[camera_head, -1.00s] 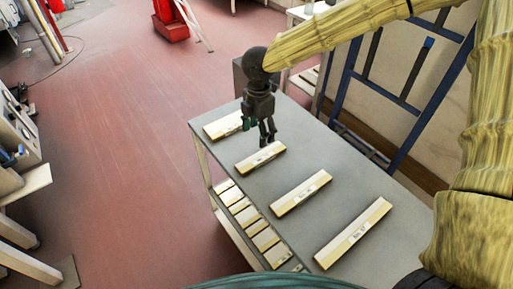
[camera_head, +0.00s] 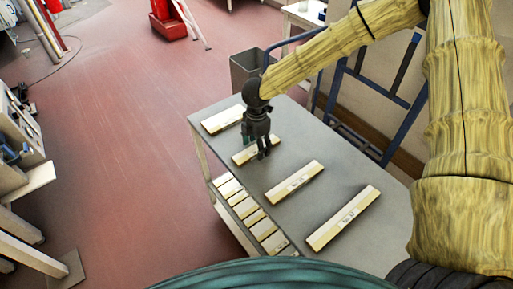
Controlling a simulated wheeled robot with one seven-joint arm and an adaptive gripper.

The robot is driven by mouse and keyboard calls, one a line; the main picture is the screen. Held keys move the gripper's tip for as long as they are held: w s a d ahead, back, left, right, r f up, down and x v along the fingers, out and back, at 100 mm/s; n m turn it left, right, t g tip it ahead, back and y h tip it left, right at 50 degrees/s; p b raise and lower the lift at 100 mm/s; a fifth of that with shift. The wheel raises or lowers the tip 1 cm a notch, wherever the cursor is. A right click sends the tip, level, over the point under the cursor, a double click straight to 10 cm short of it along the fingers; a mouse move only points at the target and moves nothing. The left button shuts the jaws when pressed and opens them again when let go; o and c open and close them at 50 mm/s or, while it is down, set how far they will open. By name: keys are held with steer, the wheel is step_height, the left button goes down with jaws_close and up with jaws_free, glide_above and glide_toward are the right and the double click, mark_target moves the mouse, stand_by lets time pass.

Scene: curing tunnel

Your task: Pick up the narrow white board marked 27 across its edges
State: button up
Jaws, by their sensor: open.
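Several narrow pale boards with small labels lie apart in a row on the grey tabletop (camera_head: 350,182). One is the far board (camera_head: 222,118). The second board (camera_head: 243,156) lies below my gripper (camera_head: 262,155) and is partly hidden by it. The third board (camera_head: 294,182) and the near board (camera_head: 343,219) lie closer to me. The label markings are too small to read, so I cannot tell which board is 27. My gripper is open and empty, pointing down at the second board's right part. I cannot tell whether the fingers touch it.
Several more pale boards (camera_head: 254,217) lie on a lower shelf along the table's left side. A grey bin (camera_head: 246,70) stands behind the table. A blue frame (camera_head: 385,95) stands along the right side. The red floor to the left is open.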

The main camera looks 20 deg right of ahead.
steer(key=shift+w+f, duration=0.15)
steer(key=shift+f, duration=0.15)
steer(key=shift+s+r, duration=0.1)
steer(key=shift+s, duration=0.15)
steer(key=shift+w, duration=0.1)
steer(key=c, duration=0.9)
steer(key=shift+c, duration=1)
